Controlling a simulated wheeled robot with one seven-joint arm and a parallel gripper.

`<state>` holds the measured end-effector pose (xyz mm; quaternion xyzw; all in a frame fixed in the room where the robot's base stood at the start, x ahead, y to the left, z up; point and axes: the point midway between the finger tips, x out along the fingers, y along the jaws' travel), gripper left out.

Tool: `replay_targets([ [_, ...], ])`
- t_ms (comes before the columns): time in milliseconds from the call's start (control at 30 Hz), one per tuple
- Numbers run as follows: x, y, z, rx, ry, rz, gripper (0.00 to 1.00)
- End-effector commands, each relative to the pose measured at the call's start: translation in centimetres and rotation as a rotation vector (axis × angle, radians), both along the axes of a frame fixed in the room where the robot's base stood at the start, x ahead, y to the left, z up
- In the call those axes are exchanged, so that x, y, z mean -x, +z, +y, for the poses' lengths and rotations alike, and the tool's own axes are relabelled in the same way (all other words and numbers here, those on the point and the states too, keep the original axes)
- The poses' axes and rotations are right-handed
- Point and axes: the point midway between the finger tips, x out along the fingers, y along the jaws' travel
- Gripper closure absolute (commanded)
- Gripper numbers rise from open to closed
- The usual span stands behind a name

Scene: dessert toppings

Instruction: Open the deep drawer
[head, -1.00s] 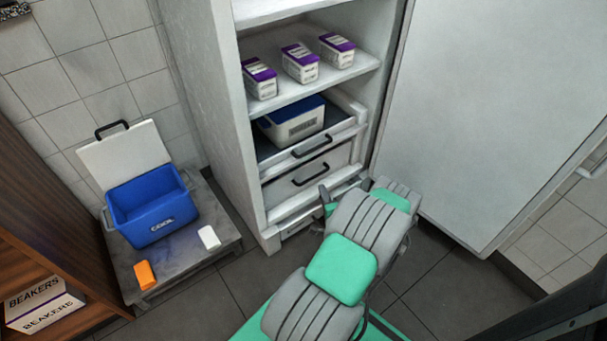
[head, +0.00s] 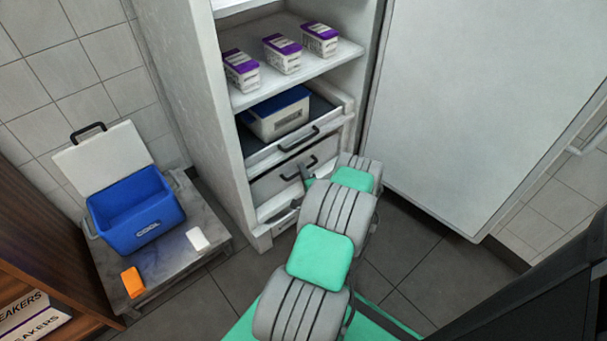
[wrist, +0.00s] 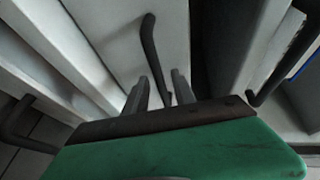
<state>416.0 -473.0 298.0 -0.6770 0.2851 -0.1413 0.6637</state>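The deep drawer (head: 272,189) has a pale front and a dark bar handle (head: 292,174). It sits low in the white cabinet, below a shallower drawer, and looks shut. In the wrist view its handle (wrist: 152,48) runs down toward my gripper (wrist: 161,90). The two fingers are apart, and the handle's lower end shows between them. I cannot tell whether a finger touches it. In the head view my gripper (head: 307,178) is at the right end of the handle, partly hidden by my arm.
The shallow drawer (head: 270,150) above holds a blue-lidded box (head: 280,117). Purple-lidded tubs (head: 282,56) stand on the shelf. The open cabinet door (head: 465,110) is at right. A blue cooler (head: 135,210) stands on a low platform (head: 190,266) at left.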

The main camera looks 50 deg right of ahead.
Motion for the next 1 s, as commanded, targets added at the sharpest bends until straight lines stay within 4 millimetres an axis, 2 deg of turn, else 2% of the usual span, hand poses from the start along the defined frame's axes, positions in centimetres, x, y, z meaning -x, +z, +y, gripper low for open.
replay_targets([
  [33, -0.02, 0.01, 0.02, 0.0, 0.001, 0.0, 0.74],
  [367, -0.04, 0.0, 0.07, 0.0, 0.001, 0.0, 1.0],
  [1000, -0.03, -0.02, 0.09, -0.001, 0.002, 0.001, 1.0],
])
